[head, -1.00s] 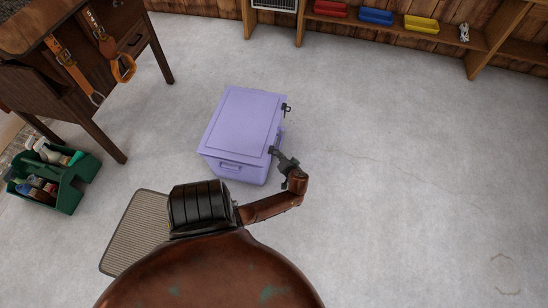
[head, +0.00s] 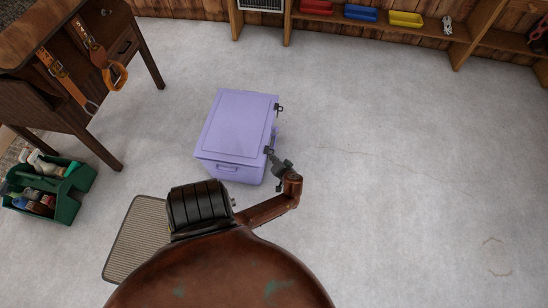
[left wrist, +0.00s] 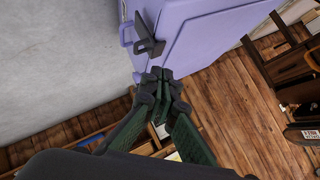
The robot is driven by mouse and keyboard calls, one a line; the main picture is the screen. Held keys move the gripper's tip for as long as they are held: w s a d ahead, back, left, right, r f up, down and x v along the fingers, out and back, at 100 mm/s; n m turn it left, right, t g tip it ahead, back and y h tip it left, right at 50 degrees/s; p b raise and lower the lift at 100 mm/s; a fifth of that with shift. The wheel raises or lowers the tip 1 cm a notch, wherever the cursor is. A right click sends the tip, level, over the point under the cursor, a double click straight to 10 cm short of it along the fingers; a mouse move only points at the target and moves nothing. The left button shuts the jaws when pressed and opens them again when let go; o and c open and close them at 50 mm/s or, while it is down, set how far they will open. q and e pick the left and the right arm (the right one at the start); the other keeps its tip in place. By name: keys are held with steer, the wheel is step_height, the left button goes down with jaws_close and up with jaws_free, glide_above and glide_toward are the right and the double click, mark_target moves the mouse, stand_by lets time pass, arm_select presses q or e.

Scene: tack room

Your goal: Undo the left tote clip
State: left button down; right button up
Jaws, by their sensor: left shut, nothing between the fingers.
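A lilac tote (head: 230,170) with its lid (head: 238,122) down stands on the floor, also in the left wrist view (left wrist: 195,40). Two black clips sit on its right side: a far clip (head: 280,108) and a near clip (head: 268,150). The near one is beside my left gripper (head: 272,157). In the left wrist view, a dark clip (left wrist: 150,44) projects from the tote just beyond the shut, empty fingertips (left wrist: 160,74). I cannot tell whether they touch it, or whether the clip is fastened. My right gripper is out of view.
A green caddy (head: 66,208) of bottles and a wooden desk (head: 90,120) with hanging straps stand left. A ribbed mat (head: 135,240) lies near me. A shelf (head: 395,32) with coloured trays lines the back wall. The floor right of the tote is clear.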

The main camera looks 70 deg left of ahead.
arm_select(q)
steer(key=s+d+f+m+h, duration=0.5)
steer(key=s+d+f, duration=0.6)
steer(key=s+d, duration=0.1)
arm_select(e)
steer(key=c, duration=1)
arm_select(q)
steer(key=s+d+f+m+h, duration=0.2)
steer(key=s+d, duration=0.4)
steer(key=d, duration=0.4)
steer(key=s+d+f+m+h, duration=0.2)
steer(key=s+d, duration=0.4)
steer(key=d, duration=0.4)
steer(key=shift+s+d+f+h, duration=0.2)
steer(key=shift+s+f+h, duration=0.25)
steer(key=shift+h, duration=0.65)
steer(key=shift+f, duration=0.1)
